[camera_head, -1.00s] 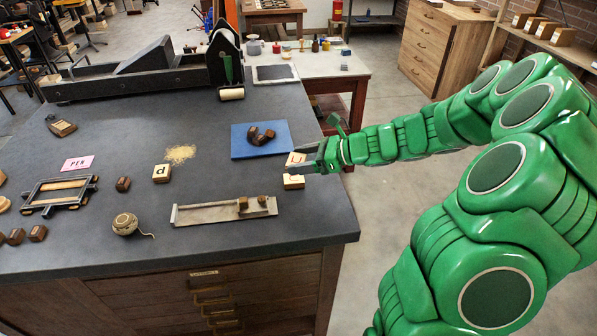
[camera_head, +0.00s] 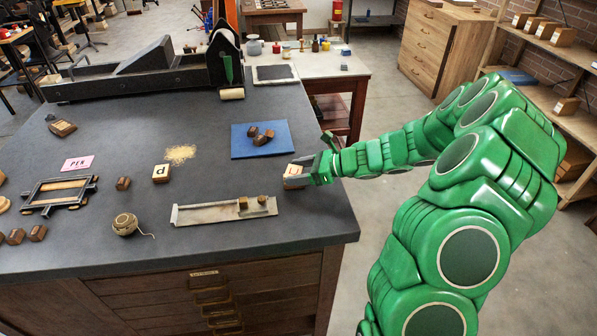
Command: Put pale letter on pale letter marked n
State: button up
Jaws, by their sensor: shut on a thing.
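My gripper (camera_head: 296,174) is low over the right edge of the dark table, its fingers shut on a pale letter block (camera_head: 294,170). The fingers cover part of the block and its letter cannot be read. The lower block's mark is hidden or too small to read. A further pale letter block (camera_head: 161,173), with a dark letter like a d or p, sits alone left of centre on the table.
A blue mat (camera_head: 241,150) with dark pieces (camera_head: 263,136) lies behind my gripper. A metal composing stick (camera_head: 205,214) with small blocks lies in front. A twine ball (camera_head: 125,224), pink card (camera_head: 78,163) and black frame (camera_head: 90,187) are left. The table's right edge is close.

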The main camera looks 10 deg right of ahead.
jog(key=shift+f, duration=0.15)
jog(key=o, duration=1)
